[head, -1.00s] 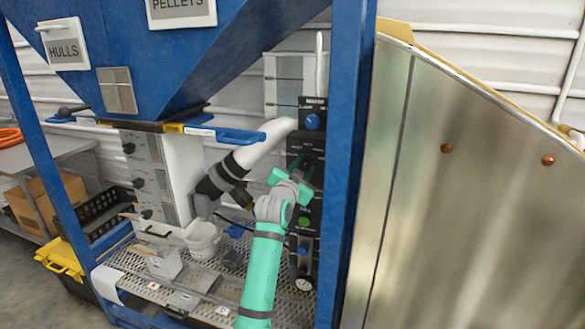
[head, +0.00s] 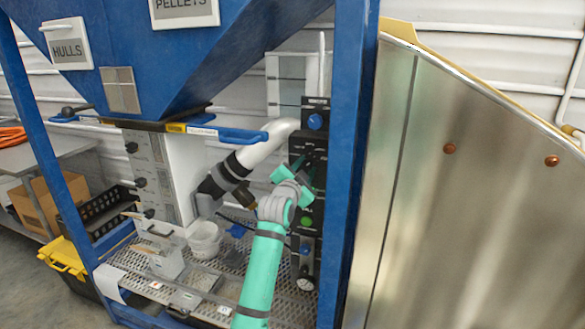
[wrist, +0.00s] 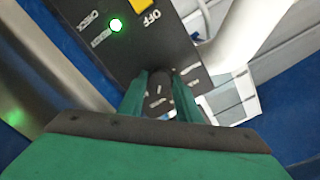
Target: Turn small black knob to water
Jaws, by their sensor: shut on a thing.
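The small black knob (wrist: 157,92) sits on a black control panel (wrist: 120,62) in the wrist view. My gripper (wrist: 160,95) has its two green fingers closed on either side of the knob, which is turned at a slant to the panel's edges. White markings lie around the knob, too small to read. In the head view my gripper (head: 304,178) is at the middle of the tall black panel (head: 309,146), and it hides the knob there.
A green lit lamp (wrist: 115,26) and a yellow part (wrist: 142,6) are on the panel near my gripper. A blue knob (head: 315,122) is above. A white pipe (head: 262,150) passes close on the left, and a blue post (head: 345,160) stands close on the right.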

